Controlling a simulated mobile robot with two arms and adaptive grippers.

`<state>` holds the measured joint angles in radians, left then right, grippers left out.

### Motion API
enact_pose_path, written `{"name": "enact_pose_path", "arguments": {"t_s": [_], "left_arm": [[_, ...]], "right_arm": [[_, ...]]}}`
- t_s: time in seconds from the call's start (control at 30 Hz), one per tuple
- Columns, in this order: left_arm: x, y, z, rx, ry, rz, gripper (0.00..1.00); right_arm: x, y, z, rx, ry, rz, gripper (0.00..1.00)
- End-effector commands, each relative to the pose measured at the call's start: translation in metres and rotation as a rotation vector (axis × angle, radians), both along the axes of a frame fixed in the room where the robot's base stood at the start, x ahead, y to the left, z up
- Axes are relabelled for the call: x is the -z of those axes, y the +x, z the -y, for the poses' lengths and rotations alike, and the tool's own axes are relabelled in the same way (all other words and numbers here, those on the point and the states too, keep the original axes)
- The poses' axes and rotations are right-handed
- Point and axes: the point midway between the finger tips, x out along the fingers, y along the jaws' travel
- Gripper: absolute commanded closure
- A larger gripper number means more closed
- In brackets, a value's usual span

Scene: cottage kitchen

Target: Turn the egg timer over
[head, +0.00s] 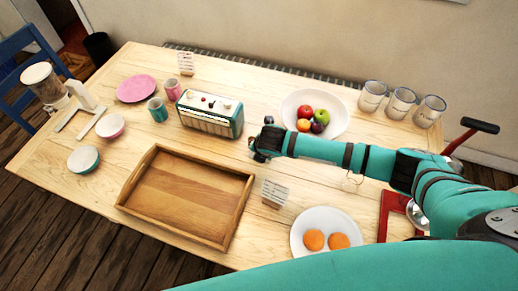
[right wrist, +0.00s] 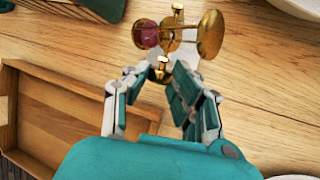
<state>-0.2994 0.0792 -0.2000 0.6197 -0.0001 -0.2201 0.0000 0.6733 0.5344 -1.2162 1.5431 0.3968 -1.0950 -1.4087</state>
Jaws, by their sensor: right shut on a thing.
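The egg timer (right wrist: 148,36) shows in the right wrist view as a brass piece with round end discs and a purple-pink bulb between them. It lies crosswise in the picture just beyond my right fingertips. My right gripper (right wrist: 161,72) is shut on the timer's brass part. In the head view my right gripper (head: 264,146) is over the table between the radio and the fruit plate, and it hides most of the timer. I cannot tell whether the timer touches the table. My left gripper is not in view.
A wooden tray (head: 150,163) lies front left of my right gripper, with a green radio (head: 210,130) behind it. A fruit plate (head: 335,97) is behind right. A white rack (head: 274,193) and a plate (head: 300,222) with two orange pieces stand in front. Glasses (head: 402,101) stand far right.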

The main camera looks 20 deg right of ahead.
Motion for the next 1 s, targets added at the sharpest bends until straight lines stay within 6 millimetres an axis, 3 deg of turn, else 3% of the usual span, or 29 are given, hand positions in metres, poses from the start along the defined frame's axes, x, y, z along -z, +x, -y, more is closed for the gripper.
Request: {"name": "enact_pose_path", "arguments": {"t_s": [0.13, 0.17, 0.3, 0.67, 1.0], "left_arm": [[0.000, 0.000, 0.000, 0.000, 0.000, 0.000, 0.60], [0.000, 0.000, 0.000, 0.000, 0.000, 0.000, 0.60], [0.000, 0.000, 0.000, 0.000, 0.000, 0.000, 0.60], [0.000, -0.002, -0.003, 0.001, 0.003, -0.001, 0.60], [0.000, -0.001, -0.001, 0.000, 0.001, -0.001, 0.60]], "right_arm": [[-0.001, 0.001, 0.001, 0.001, -0.002, 0.002, 1.00], [-0.001, 0.001, 0.001, 0.001, -0.002, 0.002, 0.72], [-0.001, 0.001, 0.000, 0.000, -0.002, 0.001, 0.54], [-0.006, -0.002, 0.000, -0.001, -0.001, 0.001, 0.53], [-0.063, -0.033, 0.002, -0.003, 0.000, 0.004, 0.53]]}}
